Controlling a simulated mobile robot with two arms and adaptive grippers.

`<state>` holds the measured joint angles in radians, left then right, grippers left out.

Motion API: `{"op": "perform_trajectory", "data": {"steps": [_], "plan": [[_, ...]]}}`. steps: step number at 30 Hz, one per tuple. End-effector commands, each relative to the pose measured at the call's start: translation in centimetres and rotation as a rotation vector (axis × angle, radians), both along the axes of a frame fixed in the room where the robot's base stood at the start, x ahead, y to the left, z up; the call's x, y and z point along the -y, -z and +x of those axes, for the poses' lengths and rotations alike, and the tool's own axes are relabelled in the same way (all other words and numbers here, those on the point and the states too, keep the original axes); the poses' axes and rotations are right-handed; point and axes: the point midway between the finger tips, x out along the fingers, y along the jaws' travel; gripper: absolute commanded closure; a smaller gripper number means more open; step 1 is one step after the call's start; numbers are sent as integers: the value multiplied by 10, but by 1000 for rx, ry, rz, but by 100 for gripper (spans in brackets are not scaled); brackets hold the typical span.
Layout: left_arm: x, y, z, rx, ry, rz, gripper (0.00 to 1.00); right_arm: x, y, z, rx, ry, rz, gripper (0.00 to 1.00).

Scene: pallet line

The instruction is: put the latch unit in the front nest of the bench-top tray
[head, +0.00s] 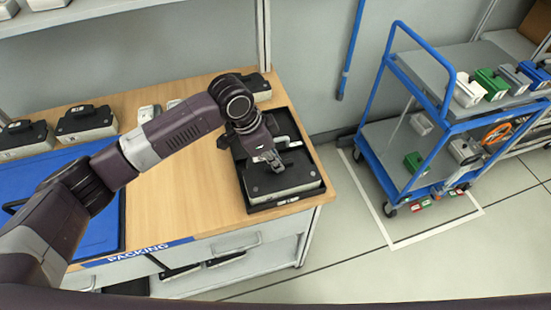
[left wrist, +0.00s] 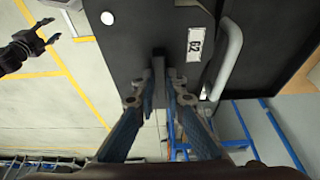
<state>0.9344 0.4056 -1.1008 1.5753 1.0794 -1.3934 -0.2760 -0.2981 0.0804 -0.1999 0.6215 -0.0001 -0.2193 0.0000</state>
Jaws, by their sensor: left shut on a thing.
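The bench-top tray (head: 324,182) is black and lies at the right end of the wooden bench. A latch unit (head: 300,178) with a dark top and light grey sides is at the tray's front nest; I cannot tell if it is fully seated. My left gripper (head: 274,164) is over it, shut on a dark raised part of it. In the left wrist view the fingers (left wrist: 161,88) close on a narrow dark bar, against a dark surface (left wrist: 140,30) with a white dot and a label. My right gripper (left wrist: 46,30) shows there at the upper left, open and empty.
Similar dark-topped units (head: 86,122) stand along the back of the bench. A blue mat (head: 65,190) covers its left part. A blue trolley (head: 385,150) with coloured units stands on the floor to the right. Some bare wood (head: 205,200) lies left of the tray.

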Motion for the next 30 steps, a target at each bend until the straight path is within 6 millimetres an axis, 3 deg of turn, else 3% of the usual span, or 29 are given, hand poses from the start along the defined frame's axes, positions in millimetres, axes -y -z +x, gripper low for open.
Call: {"op": "perform_trajectory", "data": {"steps": [6,7,11,22,30], "plan": [[1,1,0,1,1,-2,100,0,0,-3,-5,0,-1,57],[0,1,0,0,1,0,86,0,0,-4,-6,0,0,57],[0,1,0,0,1,0,72,0,0,-4,-6,0,0,57],[-1,-5,0,1,0,-1,72,0,2,-4,-6,0,0,57],[-17,-51,-4,5,0,-2,72,0,12,-4,-6,0,0,57]]}}
